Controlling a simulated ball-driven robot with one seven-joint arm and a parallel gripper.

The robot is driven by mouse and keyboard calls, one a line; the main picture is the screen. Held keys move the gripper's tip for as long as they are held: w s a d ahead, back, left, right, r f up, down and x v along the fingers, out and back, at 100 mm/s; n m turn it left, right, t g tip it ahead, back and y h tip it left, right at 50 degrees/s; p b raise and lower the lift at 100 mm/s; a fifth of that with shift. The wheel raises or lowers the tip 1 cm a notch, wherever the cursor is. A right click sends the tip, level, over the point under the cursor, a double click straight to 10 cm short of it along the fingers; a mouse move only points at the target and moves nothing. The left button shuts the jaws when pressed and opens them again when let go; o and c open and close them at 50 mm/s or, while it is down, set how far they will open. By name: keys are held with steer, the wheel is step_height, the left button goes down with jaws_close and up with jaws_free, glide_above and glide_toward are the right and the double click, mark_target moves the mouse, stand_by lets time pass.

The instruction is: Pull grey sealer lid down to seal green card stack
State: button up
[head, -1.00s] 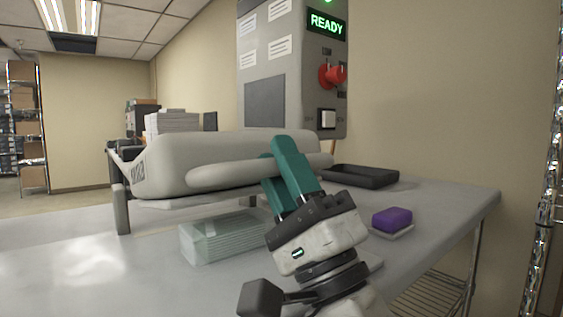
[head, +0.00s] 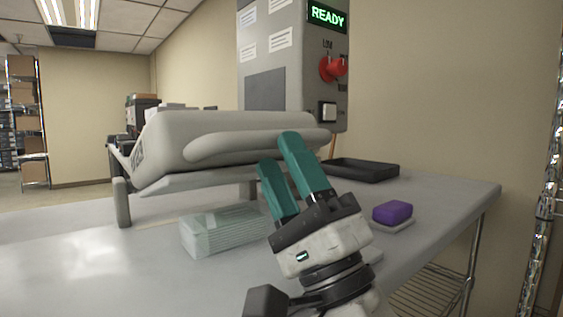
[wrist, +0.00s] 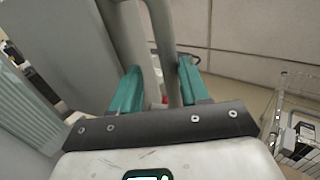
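The grey sealer lid (head: 170,140) is raised and tilted over the bench, with a long rounded handle bar (head: 235,147) along its front. The green card stack (head: 215,232), pale and translucent, lies on the bench below and in front of the lid. It also shows at the left of the wrist view (wrist: 18,105). My gripper (head: 278,153) is at the right end of the handle, its teal fingers spread apart. In the wrist view, grey bars of the lid pass between the open fingers (wrist: 159,68). I cannot tell whether a finger touches the handle.
A grey control box (head: 270,60) with a lit READY sign (head: 327,17) and a red knob (head: 333,68) stands behind the lid. A black tray (head: 362,171) and a purple block (head: 392,211) lie to the right on the bench. The front left bench is clear.

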steer(key=b+v, duration=0.1)
steer(key=v, duration=0.9)
steer(key=shift+b, duration=0.3)
steer(key=shift+w, duration=0.1)
